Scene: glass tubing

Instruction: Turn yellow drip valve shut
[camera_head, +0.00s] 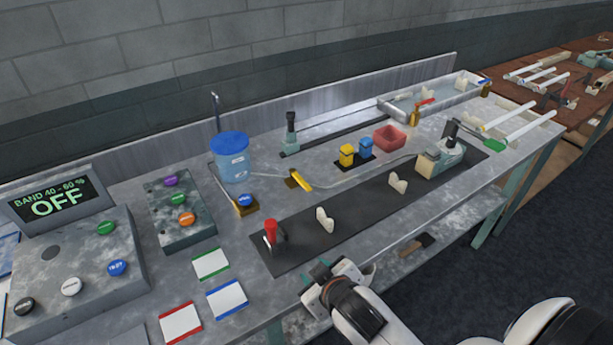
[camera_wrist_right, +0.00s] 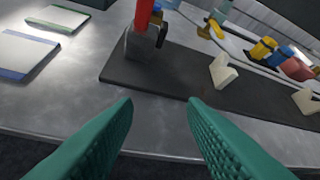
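The yellow drip valve (camera_head: 301,181) has a yellow lever and sits on the clear tubing, right of the blue-lidded bucket (camera_head: 233,160). Its lever slants down to the right in the head view, at an angle to the tubing. In the right wrist view the yellow valve (camera_wrist_right: 212,29) shows small near the top. My right gripper (camera_head: 318,274) is over the table's front edge, in front of the black mat and well short of the valve. In the right wrist view its teal fingers (camera_wrist_right: 160,105) are apart with nothing between them. My left gripper is out of view.
A red-handled clamp (camera_head: 271,235) and white cradles (camera_head: 324,220) stand on the black mat (camera_head: 360,207) between my right gripper and the valve. A blue knob (camera_head: 245,200) is left of the valve. Yellow and blue blocks (camera_head: 347,155) and a red bin (camera_head: 390,138) stand to its right.

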